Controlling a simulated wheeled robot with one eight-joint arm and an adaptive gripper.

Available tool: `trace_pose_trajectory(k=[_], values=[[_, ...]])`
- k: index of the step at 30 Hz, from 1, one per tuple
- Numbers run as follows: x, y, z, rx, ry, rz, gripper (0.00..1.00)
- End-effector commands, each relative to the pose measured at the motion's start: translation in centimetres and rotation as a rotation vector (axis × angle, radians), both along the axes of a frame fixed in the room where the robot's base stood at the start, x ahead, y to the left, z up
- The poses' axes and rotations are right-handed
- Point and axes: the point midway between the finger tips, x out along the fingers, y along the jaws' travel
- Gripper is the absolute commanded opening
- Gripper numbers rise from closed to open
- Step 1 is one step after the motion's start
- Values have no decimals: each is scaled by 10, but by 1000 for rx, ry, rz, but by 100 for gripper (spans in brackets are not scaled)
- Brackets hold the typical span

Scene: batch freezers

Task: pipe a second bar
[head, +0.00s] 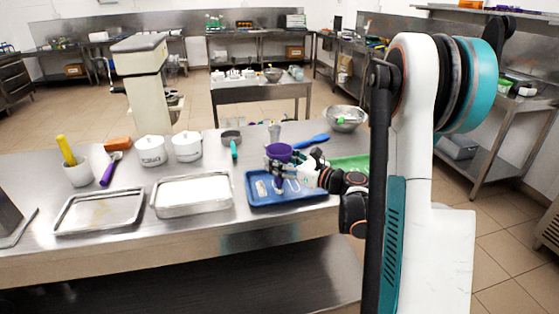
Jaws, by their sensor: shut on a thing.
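My gripper (285,164) is shut on a purple cup-like thing (278,151), held upright over the blue tray (255,200). The fingers hide the thing's lower part, so I cannot tell whether a tip touches anything. A pale short bar shape (261,188) lies in the left part of the tray. Another pale shape (293,186) shows to its right, near and below the gripper; it is too small to tell whether it is a piped bar.
A tray with a white surface (193,209) and an empty metal tray (62,230) stand to the left. White lidded pots (151,151), a small pan (231,136), a blue spatula (313,141), a metal bowl (345,119) and a green board (350,162) surround the work area.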

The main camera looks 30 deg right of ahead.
Motion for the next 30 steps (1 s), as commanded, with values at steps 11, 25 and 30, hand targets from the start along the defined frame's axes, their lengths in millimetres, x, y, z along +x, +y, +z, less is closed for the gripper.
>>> trace_pose_trajectory(k=[11, 25, 30], values=[[1, 0, 0, 0, 0, 0, 33], [15, -4, 0, 0, 0, 0, 33], [21, -6, 0, 0, 0, 0, 33]])
